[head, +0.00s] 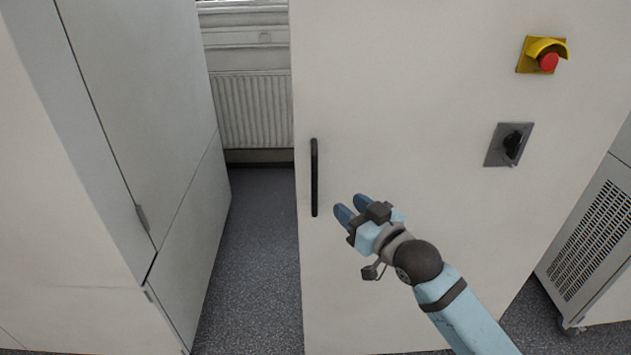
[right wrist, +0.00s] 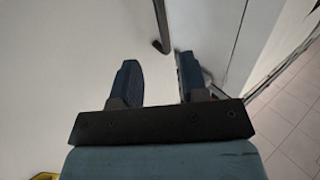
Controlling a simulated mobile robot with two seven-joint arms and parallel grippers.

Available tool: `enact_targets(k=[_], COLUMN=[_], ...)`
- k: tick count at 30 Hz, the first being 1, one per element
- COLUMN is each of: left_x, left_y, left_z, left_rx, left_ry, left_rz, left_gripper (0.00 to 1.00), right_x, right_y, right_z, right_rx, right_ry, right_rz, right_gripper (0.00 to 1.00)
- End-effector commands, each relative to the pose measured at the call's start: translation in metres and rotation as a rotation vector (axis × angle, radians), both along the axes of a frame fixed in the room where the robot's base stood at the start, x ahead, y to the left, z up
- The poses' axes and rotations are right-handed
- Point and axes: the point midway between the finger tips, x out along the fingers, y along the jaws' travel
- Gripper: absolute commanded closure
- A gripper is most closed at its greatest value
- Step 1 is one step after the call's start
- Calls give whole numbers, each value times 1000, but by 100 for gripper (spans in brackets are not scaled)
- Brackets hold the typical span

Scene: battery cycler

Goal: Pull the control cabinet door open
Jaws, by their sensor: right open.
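The control cabinet door (head: 420,110) is a broad off-white panel that fills the middle of the head view; I see no clear gap along its edge. Its black upright bar handle (head: 314,178) is near the door's left edge. My right gripper (head: 349,210) is open and empty, a little right of the handle's lower end and apart from it. In the right wrist view, the handle's lower end (right wrist: 162,28) shows beyond the two spread blue fingers of the right gripper (right wrist: 157,72). My left gripper is not in view.
A red emergency stop button (head: 548,62) on a yellow housing and a black rotary switch (head: 512,143) are on the door's right. Another pale cabinet (head: 130,110) stands left, across a clear strip of grey floor (head: 258,250). A radiator (head: 252,110) is behind. A vented unit (head: 597,240) stands right.

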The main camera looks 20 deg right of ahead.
Motion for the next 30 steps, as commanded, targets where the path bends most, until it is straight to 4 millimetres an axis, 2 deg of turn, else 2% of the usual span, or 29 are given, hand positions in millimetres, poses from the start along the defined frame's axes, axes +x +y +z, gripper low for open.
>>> enact_targets(k=[9, 15, 21, 30], left_x=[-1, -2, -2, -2], left_y=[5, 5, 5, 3], left_z=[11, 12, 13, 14], left_rx=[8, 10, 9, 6], left_ry=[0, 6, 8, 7], left_rz=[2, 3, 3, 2], left_gripper=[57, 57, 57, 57], right_x=[64, 98, 114, 117], right_y=[21, 31, 37, 38], right_z=[3, 2, 0, -1], right_rx=[1, 0, -1, -2], right_ry=[-1, 1, 1, 2], right_rz=[-1, -1, 0, 0], right_gripper=[59, 59, 59, 59])
